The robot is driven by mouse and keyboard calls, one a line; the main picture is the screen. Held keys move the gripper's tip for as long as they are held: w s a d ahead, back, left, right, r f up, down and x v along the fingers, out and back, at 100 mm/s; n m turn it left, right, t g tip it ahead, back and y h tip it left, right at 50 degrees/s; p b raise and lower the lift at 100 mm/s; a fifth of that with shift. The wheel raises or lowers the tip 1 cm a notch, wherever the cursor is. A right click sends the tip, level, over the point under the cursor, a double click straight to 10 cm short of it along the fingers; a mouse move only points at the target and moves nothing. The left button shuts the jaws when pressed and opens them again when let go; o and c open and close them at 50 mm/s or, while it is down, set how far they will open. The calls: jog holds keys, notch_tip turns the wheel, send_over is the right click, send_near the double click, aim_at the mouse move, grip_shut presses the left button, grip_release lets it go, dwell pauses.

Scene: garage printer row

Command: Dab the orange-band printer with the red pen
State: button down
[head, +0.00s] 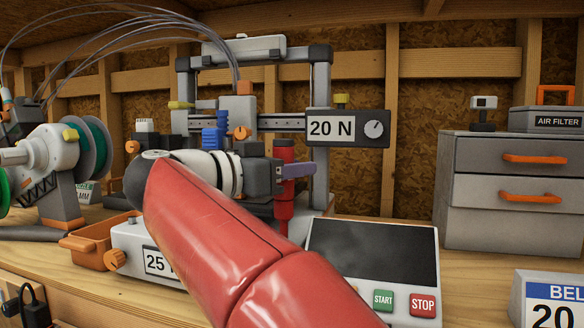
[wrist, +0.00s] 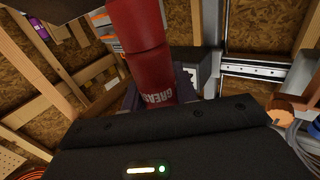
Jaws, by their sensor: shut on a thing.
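My gripper (head: 290,171) is shut on an upright red pen (head: 284,208) with a dark red top. In the wrist view the red pen (wrist: 148,60) shows lettering that starts "GREA", and it hides most of the jaws. A grey printer frame (head: 321,80) with a "20 N" box (head: 346,127) stands behind my gripper and arm. A small orange block (head: 244,88) sits on its carriage. I cannot make out an orange band on this printer, and I cannot tell whether the pen touches it. My arm hides much of its lower part.
A panel with START and STOP buttons (head: 423,304) lies at the front right. Drawers (head: 508,179) carry an "AIR FILTER" box (head: 545,120). A spool machine (head: 55,155) stands left, near an orange tray (head: 84,252). A "25" box (head: 130,240) lies partly behind my arm.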

notch_tip(320, 180, up, 3)
jog(key=p, duration=0.3)
jog(key=shift+f, duration=0.15)
jog(key=shift+r, duration=1.15)
